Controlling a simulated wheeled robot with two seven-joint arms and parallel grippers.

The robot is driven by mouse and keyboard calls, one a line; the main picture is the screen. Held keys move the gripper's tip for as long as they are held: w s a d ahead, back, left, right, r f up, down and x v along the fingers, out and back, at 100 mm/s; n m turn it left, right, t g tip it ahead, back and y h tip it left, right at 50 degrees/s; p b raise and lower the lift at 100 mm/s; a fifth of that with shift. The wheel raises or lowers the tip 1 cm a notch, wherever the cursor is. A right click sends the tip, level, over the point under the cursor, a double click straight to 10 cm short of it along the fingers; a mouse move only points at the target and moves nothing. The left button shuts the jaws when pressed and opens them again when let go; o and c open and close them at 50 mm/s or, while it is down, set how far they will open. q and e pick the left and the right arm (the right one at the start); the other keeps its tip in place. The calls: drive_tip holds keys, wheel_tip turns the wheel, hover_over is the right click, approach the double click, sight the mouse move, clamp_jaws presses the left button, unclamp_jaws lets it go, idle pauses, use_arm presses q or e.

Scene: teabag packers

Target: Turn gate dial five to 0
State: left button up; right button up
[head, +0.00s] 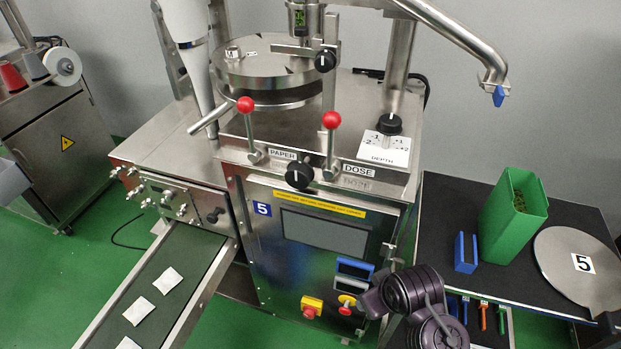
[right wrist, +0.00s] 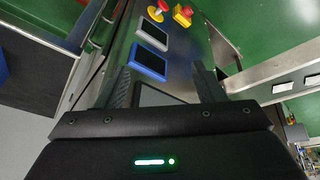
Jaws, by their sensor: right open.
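Machine five, with its blue "5" plate (head: 262,209), stands in the middle of the head view. A black knob with a white mark (head: 299,175) sits on its front edge between the PAPER and DOSE labels. Another black knob with a white mark (head: 325,61) is on the upright bracket by the round drum. A third black knob (head: 389,124) stands by the DEPTH card. No readable label names any as the gate dial. My right gripper (right wrist: 162,68) is open and empty, over the machine's front panel, apart from these knobs. My left gripper is out of view.
Two red-ball levers (head: 245,105) (head: 331,120) flank the front knob. A blue-framed panel (right wrist: 148,60) and a red stop button (right wrist: 160,6) lie ahead of my right gripper. A green bin (head: 512,215) stands on the side table. A conveyor (head: 170,285) carries teabags at lower left.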

drive_tip(key=w+a+r+n+t, duration=0.2)
drive_tip(key=w+a+r+n, duration=0.35)
drive_tip(key=r, duration=0.35)
drive_tip(key=w+a+r+n+t, duration=0.2)
drive_tip(key=w+a+r+n, duration=0.35)
drive_tip(key=r, duration=0.45)
drive_tip(key=w+a+r+n+t, duration=0.2)
drive_tip(key=w+a+r+n, duration=0.3)
drive_tip(key=w+a+r, duration=0.3)
drive_tip(key=w+d+r+n+t+h, duration=0.1)
drive_tip(key=w+r+n+t+h, duration=0.25)
drive_tip(key=r, duration=0.85)
drive_tip(key=w+d+r+n+t+h, duration=0.1)
drive_tip(key=w+r+n+t+h, duration=0.3)
drive_tip(key=r, duration=0.9)
drive_tip(key=p+x, duration=0.4)
drive_tip(key=x, duration=0.2)
drive_tip(key=shift+f+g+y+p, duration=0.25)
drive_tip(key=shift+g+y+p, duration=0.1)
drive_tip(key=shift+y, duration=0.1)
drive_tip(key=shift+w+d+n, duration=0.1)
drive_tip(key=shift+n, duration=0.15)
drive_tip(key=c, duration=1)
drive_tip(key=shift+o, duration=0.2)
